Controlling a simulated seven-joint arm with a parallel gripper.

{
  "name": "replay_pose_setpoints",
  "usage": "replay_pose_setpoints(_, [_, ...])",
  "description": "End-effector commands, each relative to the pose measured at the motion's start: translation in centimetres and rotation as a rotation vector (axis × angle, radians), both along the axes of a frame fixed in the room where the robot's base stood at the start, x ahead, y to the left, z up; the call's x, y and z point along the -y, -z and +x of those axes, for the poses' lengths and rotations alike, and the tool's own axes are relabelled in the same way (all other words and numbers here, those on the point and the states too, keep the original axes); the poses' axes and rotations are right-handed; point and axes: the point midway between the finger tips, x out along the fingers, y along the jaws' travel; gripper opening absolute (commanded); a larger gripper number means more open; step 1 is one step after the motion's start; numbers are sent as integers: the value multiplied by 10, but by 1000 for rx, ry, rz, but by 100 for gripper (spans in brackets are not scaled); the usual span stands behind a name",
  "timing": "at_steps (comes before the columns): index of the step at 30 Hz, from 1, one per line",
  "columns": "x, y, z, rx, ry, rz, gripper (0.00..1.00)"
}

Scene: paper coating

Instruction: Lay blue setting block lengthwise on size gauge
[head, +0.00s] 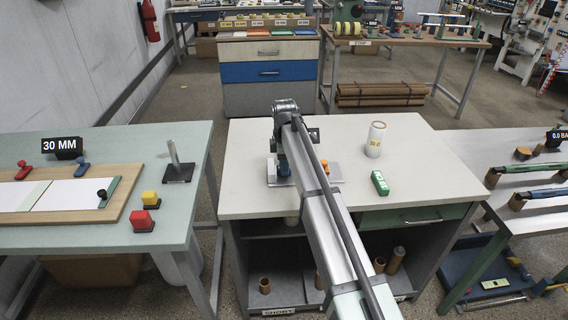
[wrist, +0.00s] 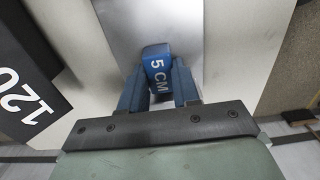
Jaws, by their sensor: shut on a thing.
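The blue setting block (wrist: 157,66), marked "5 CM", sits between the two blue fingers of my gripper (wrist: 159,84) in the wrist view. My gripper is shut on it. A smooth grey metal plate (wrist: 190,22) lies beyond the block; it may be part of the size gauge. I cannot tell whether block and plate touch. In the head view my gripper (head: 284,168) is over the left part of the middle table, and my arm hides much of this spot. A pale piece with orange parts (head: 332,170) shows just right of the arm.
A black sign reading "120" (wrist: 25,98) is close on the left in the wrist view. On the middle table (head: 430,165) stand a white roll (head: 376,139) and a green block (head: 380,183). The left table holds a paper board (head: 125,175) and yellow and red blocks.

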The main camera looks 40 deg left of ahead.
Motion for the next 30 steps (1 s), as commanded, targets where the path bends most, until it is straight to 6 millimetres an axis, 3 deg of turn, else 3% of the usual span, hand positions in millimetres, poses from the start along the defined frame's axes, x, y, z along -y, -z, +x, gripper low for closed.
replay_pose_setpoints(10, [0, 0, 0, 0, 0, 0, 61])
replay_pose_setpoints(20, [0, -5, 0, 1, 0, 1, 61])
replay_pose_setpoints(25, [-1, -26, 0, 1, 0, 1, 61])
replay_pose_setpoints(30, [-1, -59, 1, 1, 0, 1, 61])
